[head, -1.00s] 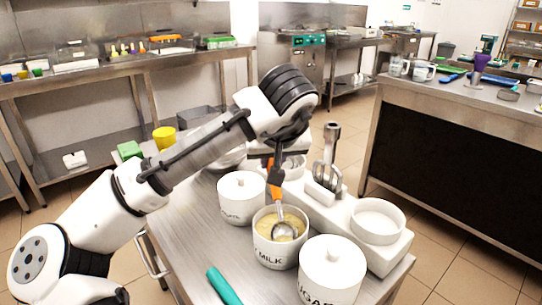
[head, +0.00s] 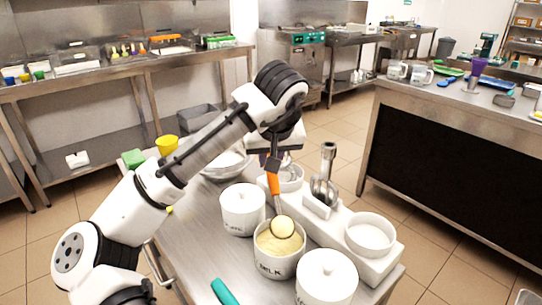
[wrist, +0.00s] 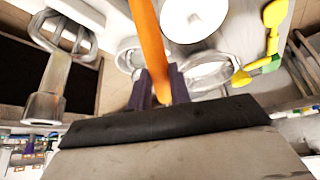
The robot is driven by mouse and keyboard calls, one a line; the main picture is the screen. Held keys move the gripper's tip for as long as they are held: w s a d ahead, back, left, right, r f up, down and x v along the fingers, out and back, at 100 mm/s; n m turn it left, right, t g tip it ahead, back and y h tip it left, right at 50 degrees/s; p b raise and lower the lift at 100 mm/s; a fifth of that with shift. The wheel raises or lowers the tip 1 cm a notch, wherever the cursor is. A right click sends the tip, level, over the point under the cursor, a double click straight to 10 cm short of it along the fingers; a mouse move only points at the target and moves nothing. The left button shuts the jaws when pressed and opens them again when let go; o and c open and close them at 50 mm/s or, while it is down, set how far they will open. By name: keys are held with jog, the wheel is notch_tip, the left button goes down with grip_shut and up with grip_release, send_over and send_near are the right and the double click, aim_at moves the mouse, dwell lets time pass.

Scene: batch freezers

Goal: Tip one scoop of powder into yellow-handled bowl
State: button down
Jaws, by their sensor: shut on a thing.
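My gripper (head: 272,165) is shut on the orange handle (head: 273,184) of a scoop, also in the wrist view (wrist: 150,45), where dark fingertips (wrist: 158,88) flank it. The scoop's round metal head (head: 283,227) shows pale yellow powder and is over the white open milk tub (head: 280,262), which holds the same powder. A wide bowl (head: 232,165) stands behind my arm, partly hidden in the head view. In the wrist view, yellow handles (wrist: 242,78) show at the right beside a large grey bowl; their exact join is unclear.
Two lidded white canisters (head: 243,212) (head: 327,280) flank the tub. A white machine base with a shallow dish (head: 370,237) and a metal whisk tool (head: 325,175) stands to the right. A green block (head: 133,158) and yellow cup (head: 166,144) are at the far left. A teal handle (head: 226,292) lies in front.

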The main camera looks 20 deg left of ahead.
jog(key=shift+w+a+g+h+p, duration=0.3)
jog(key=shift+w+g+p, duration=0.25)
jog(key=shift+p, duration=1.05)
jog(key=shift+w+a+g+h+p, duration=0.25)
jog(key=shift+w+g+p, duration=0.3)
jog(key=shift+p, duration=1.05)
jog(key=shift+f+g+p, duration=0.15)
jog(key=shift+g+p, duration=0.15)
jog(key=shift+p, duration=0.15)
jog(key=shift+w+a+f+h+p, duration=0.1)
jog(key=shift+f+h+p, duration=0.1)
jog(key=shift+h+p, duration=0.1)
